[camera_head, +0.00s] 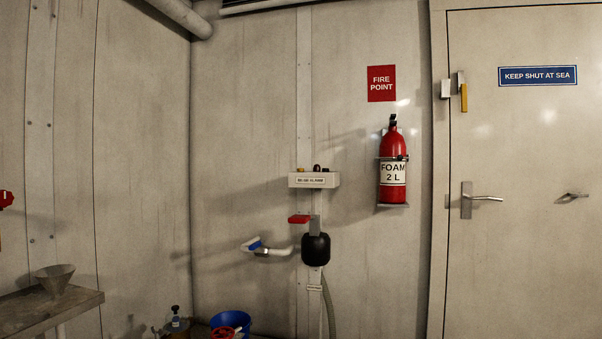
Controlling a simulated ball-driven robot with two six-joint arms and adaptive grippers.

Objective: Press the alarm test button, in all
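A pale alarm box (337,181) is fixed to the far wall near the middle of the view. Its front label (310,180) is small and seems to read "BILGE ALARM". Several small knobs or lamps stand along its top, including a dark reddish dome (317,168) in the middle and an amber one (301,169) to its left. I cannot tell which of them is the test button. Neither of my grippers is in view.
Below the box are a red lever (298,219), a black rounded body (316,249) and a white spout (275,251). A fire extinguisher (393,150) hangs to the right, beside a closed door (530,200). A bench (50,309) with a funnel (55,278) stands left; a blue bucket (231,319) sits low.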

